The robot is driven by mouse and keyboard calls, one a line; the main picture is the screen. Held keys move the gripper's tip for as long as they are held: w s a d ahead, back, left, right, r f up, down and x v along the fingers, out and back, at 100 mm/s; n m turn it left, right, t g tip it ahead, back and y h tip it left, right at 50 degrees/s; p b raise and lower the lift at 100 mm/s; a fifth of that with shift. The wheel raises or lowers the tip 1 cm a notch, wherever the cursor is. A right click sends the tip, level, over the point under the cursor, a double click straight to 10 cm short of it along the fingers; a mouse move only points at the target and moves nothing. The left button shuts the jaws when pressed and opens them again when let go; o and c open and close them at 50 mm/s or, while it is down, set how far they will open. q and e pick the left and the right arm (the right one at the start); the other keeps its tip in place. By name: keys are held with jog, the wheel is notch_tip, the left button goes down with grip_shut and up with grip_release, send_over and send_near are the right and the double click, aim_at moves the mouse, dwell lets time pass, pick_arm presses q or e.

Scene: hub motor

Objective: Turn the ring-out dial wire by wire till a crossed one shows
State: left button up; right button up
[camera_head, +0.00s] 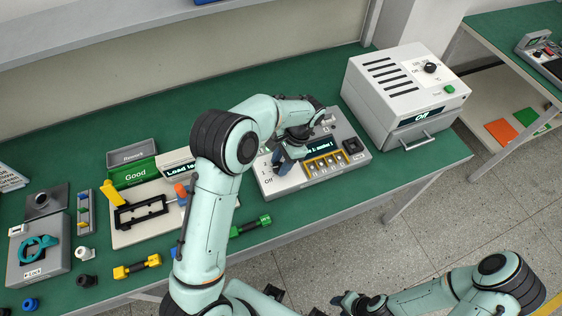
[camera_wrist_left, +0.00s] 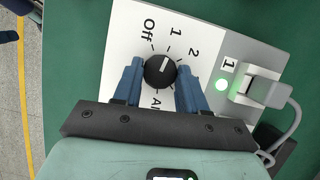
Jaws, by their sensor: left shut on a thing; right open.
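The ring-out box (camera_head: 290,180) is grey and white and stands on the green bench. Its black dial (camera_wrist_left: 158,72) has a white pointer mark, which lies towards the 1 in the left wrist view. Off, 1, 2 and a partly hidden All are printed around it. My left gripper (camera_wrist_left: 157,85) is shut on the dial, one blue finger on each side. A green lamp (camera_wrist_left: 222,84) is lit beside a 1 label and a clamped lead. The box's display (camera_head: 322,146) is lit, partly hidden and hard to read. My right gripper (camera_head: 348,300) is open and apart from the bench things.
A grey oven-like box (camera_head: 405,95) with an Off display stands right of the ring-out box. Left are a green Good bin (camera_head: 134,174), a white board with a black fixture (camera_head: 140,212), connectors and a lock box (camera_head: 38,255). My left arm crosses over the bench.

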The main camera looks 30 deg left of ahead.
pick_arm(q)
jog(key=m+t, duration=0.1)
jog(key=m, duration=0.2)
jog(key=shift+s+d+y, duration=0.1)
jog(key=shift+y, duration=0.3)
jog(key=shift+s+m+t+y, duration=0.15)
jog(key=shift+m+t, duration=0.25)
jog(key=shift+m, duration=0.75)
jog(key=shift+m+t+y, duration=0.25)
jog(key=shift+m+t, duration=0.15)
jog(key=shift+m, duration=0.75)
jog(key=o, duration=1)
jog(key=shift+o, duration=0.2)
jog(key=shift+d, duration=0.1)
jog(key=p+v, duration=0.1)
jog(key=v, duration=1.2)
jog(key=shift+r, duration=0.2)
pick_arm(e)
jog(key=shift+w+r, duration=0.8)
jog(key=shift+r, duration=0.2)
